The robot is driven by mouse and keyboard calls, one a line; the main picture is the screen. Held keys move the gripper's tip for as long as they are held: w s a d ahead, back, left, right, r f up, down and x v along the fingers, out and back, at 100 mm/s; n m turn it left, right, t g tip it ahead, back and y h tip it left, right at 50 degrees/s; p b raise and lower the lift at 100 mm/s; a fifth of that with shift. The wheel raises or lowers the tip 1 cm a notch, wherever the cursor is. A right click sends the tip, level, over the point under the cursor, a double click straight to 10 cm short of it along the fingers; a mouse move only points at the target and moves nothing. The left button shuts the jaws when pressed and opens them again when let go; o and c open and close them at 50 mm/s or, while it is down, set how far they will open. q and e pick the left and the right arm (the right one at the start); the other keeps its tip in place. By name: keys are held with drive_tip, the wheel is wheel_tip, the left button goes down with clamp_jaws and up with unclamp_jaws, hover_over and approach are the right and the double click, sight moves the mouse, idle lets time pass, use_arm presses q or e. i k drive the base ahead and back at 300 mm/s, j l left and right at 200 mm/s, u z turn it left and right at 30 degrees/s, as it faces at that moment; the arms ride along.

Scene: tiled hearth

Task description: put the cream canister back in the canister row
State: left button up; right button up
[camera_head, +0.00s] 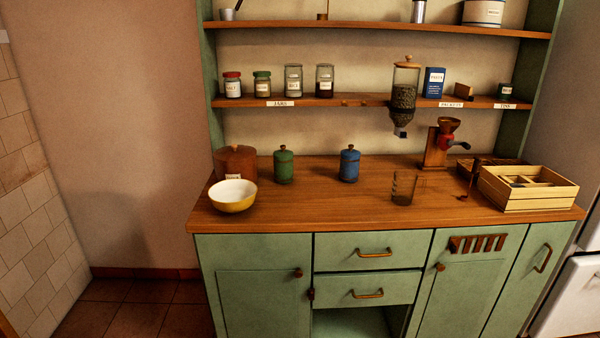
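A row of lidded canisters stands at the back left of the counter: a broad brown one (236,161), a green one (284,166) and a blue one (349,165). They stand apart, with bare counter between green and blue and to the right of blue. No cream canister like these shows on the counter. A cream round tin (483,13) with a label stands on the top shelf at the right, cut by the frame's top edge; I cannot tell whether it is the cream canister. Neither of my grippers is in view.
A yellow bowl (233,196) stands before the brown canister. A glass (403,188), a grinder (436,147) and a wooden crate (527,188) occupy the counter's right. Jars (293,81) and a bean dispenser (403,95) are above. Drawers (368,251) are shut; the counter's front middle is clear.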

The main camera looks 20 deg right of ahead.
sight(316, 179)
drive_tip(key=i+l+z, duration=0.3)
drive_tip(key=i+l, duration=0.8)
drive_tip(key=l, duration=0.15)
